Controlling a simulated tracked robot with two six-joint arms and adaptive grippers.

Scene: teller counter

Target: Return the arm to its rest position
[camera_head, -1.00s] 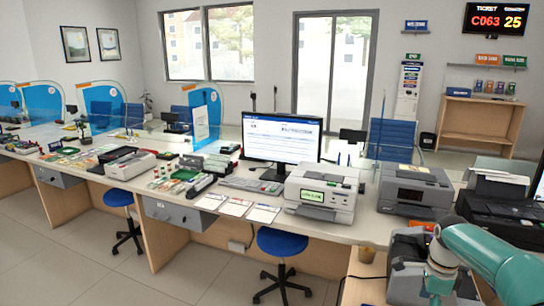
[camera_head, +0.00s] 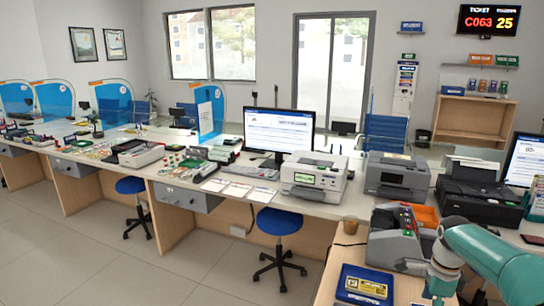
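One of my arms, teal with grey joints, comes in from the lower right corner of the head view. It stands in front of a grey machine with a keypad on the near desk. Its gripper is not visible; the arm runs out of the frame at the bottom. My other arm and its gripper do not show.
The grey machine (camera_head: 394,240) and a blue box with a yellow label (camera_head: 364,287) are on the near wooden desk. The long counter (camera_head: 343,206) carries a monitor (camera_head: 278,131) and printers (camera_head: 314,176). A blue stool (camera_head: 279,221) stands on open floor in front.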

